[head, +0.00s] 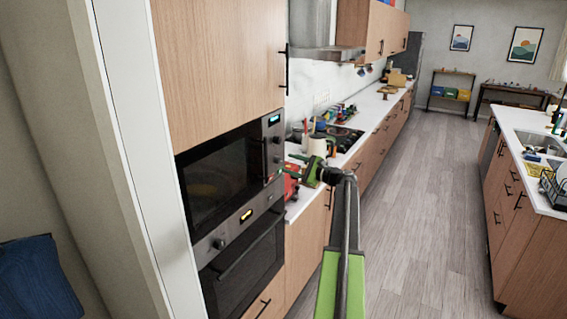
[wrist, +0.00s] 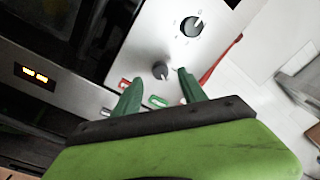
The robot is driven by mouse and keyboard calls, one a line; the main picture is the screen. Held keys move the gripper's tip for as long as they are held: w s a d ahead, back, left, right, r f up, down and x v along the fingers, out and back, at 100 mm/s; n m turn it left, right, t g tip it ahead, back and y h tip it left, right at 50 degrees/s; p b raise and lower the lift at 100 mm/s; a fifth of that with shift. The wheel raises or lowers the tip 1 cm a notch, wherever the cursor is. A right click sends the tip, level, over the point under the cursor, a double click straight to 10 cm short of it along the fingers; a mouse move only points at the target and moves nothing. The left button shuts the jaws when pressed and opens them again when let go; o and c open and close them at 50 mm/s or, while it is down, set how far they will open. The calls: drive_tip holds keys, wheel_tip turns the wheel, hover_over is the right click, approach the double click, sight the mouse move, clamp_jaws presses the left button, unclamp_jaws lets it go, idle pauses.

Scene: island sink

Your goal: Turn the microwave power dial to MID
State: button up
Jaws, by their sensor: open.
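The built-in microwave (head: 222,172) is at the left in the head view, with a narrow steel control panel (head: 272,128) on its right side. In the wrist view the panel has a larger dark dial (wrist: 191,27) with marks around it and a smaller dark knob (wrist: 160,70) below. I cannot read the labels or tell which is the power dial. My gripper (wrist: 158,77) is open, its green fingertips on either side of the smaller knob; contact cannot be told. In the head view my gripper (head: 298,171) is beside the panel's lower part.
A red-marked button (wrist: 129,86) and a green-marked button (wrist: 158,101) lie near the fingers. An oven (head: 240,262) with a lit display (head: 246,215) sits below the microwave. The counter (head: 295,205) to the right holds several items. The floor (head: 430,200) is clear.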

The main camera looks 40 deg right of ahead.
sight(280, 161)
drive_tip(key=w, duration=0.4)
drive_tip(key=shift+w+a, duration=0.3)
drive_tip(key=shift+a, duration=0.1)
clamp_jaws()
